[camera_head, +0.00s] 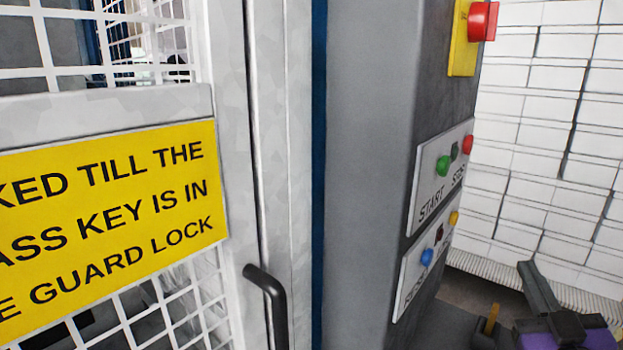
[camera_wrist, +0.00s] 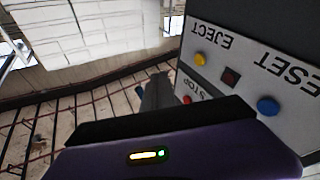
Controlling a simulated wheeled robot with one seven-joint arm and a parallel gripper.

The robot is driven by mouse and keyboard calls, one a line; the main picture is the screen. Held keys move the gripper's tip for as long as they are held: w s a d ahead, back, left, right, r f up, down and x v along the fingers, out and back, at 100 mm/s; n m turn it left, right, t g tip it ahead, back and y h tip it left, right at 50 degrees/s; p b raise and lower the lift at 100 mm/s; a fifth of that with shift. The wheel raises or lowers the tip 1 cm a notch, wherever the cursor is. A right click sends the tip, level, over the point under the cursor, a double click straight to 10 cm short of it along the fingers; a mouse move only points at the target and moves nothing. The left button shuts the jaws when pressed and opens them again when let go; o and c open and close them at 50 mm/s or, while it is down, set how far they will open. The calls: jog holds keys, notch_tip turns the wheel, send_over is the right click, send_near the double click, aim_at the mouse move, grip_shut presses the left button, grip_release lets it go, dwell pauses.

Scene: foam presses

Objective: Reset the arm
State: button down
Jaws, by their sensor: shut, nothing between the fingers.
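My gripper (camera_head: 528,270) is at the lower right of the head view, partly cut off by the frame edge. It has a purple body and dark fingers, which are closed with nothing between them. In the wrist view the dark fingers (camera_wrist: 157,92) show beyond the purple housing. The gripper is apart from the control panel, in front of and to the right of it in the head view. The upper plate (camera_head: 441,174) has green, black and red buttons and reads START and STOP. The lower plate (camera_head: 424,265) has blue, dark and yellow buttons; the wrist view shows RESET and EJECT.
A grey column (camera_head: 370,150) carries the plates and a red switch (camera_head: 482,21) on yellow. At left is a mesh guard door with a yellow sign (camera_head: 110,215) and a dark handle (camera_head: 268,300). White stacked blocks (camera_head: 550,130) stand behind at right.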

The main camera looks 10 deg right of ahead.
jog(key=s+a+f+g+y, duration=0.1)
jog(key=s+a+f+y, duration=0.1)
jog(key=s+a+f, duration=0.4)
jog(key=s+a+f+n+g+y, duration=0.1)
jog(key=s+a+f+g+y, duration=0.1)
jog(key=s+a+f, duration=0.5)
jog(key=s+a+f+g+y, duration=0.1)
jog(key=s+a+f+y, duration=0.3)
jog(key=s+a+f, duration=0.3)
jog(key=s+a, duration=0.4)
jog(key=s, duration=0.6)
jog(key=shift+s+g, duration=0.35)
jog(key=shift+g, duration=0.05)
jog(key=shift+f, duration=0.1)
